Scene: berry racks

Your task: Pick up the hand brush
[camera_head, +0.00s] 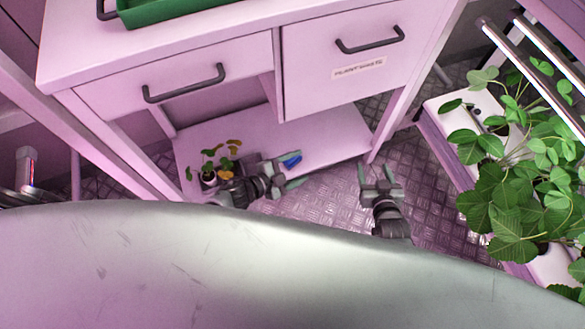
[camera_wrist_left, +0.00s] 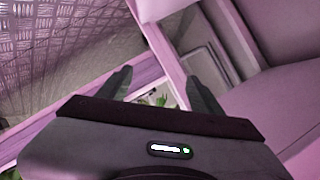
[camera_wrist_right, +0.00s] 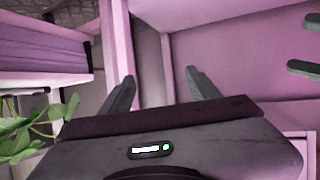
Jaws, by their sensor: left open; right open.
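A small blue item (camera_head: 291,160) lies on the low pink shelf (camera_head: 320,133) under the desk in the head view. It may be part of the hand brush, but most of it is hidden or too small to tell. My left gripper (camera_head: 288,172) is open and empty right beside the blue item, low over the shelf's front edge. My right gripper (camera_head: 375,171) is open and empty to the right of the shelf, above the metal floor. The open left fingers show in the left wrist view (camera_wrist_left: 157,80) and the right ones in the right wrist view (camera_wrist_right: 160,78). No brush shows in either wrist view.
A small potted plant (camera_head: 209,178) stands on the shelf's left end, close to my left gripper. Drawers (camera_head: 180,75) and a labelled cabinet front (camera_head: 345,80) overhang the shelf. A desk leg (camera_head: 400,100) stands at its right end. Leafy plants (camera_head: 520,200) fill the right side.

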